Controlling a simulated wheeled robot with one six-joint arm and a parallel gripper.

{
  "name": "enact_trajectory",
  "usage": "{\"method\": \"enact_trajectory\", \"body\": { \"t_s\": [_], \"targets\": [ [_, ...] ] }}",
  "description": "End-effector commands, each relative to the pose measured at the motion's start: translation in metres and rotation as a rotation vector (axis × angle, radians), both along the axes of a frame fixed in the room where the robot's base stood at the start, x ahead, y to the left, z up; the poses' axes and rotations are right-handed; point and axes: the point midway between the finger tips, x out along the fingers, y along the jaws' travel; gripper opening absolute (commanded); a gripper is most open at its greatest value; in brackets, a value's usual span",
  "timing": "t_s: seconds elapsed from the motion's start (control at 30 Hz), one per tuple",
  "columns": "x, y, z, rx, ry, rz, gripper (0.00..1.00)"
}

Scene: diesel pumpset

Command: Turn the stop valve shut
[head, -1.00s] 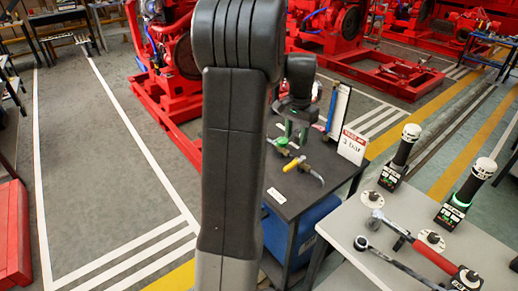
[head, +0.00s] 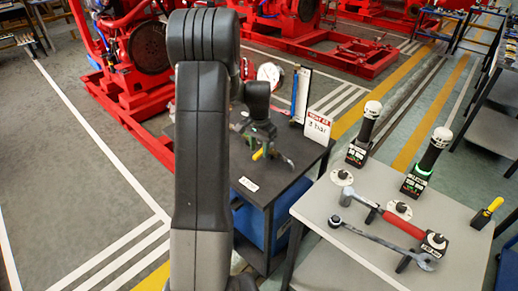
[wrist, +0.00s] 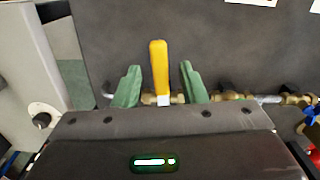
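The stop valve's yellow lever (wrist: 159,68) stands between the two green fingers of my gripper (wrist: 160,86) in the wrist view. A gap shows on each side of it, so the fingers are open and not visibly touching it. The lever's base meets a brass pipe fitting (wrist: 228,95) that is partly hidden by my gripper body. In the head view, my gripper (head: 260,128) is low over the dark bench, and the yellow lever (head: 258,154) shows just below it. The rest of the valve is mostly hidden there by my gripper and arm.
The dark bench (head: 300,152) carries a sign (head: 317,127), a white board (head: 301,93) and a round gauge (head: 270,73).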

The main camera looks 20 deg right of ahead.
Motion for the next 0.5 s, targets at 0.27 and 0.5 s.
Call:
{"method": "enact_trajectory", "body": {
  "t_s": [0.27, 0.5],
  "targets": [
    [0.0, 0.0, -0.0097, 0.0, -0.001, 0.0, 0.38],
    [0.0, 0.0, -0.0095, 0.0, -0.001, 0.0, 0.2]
  ]
}}
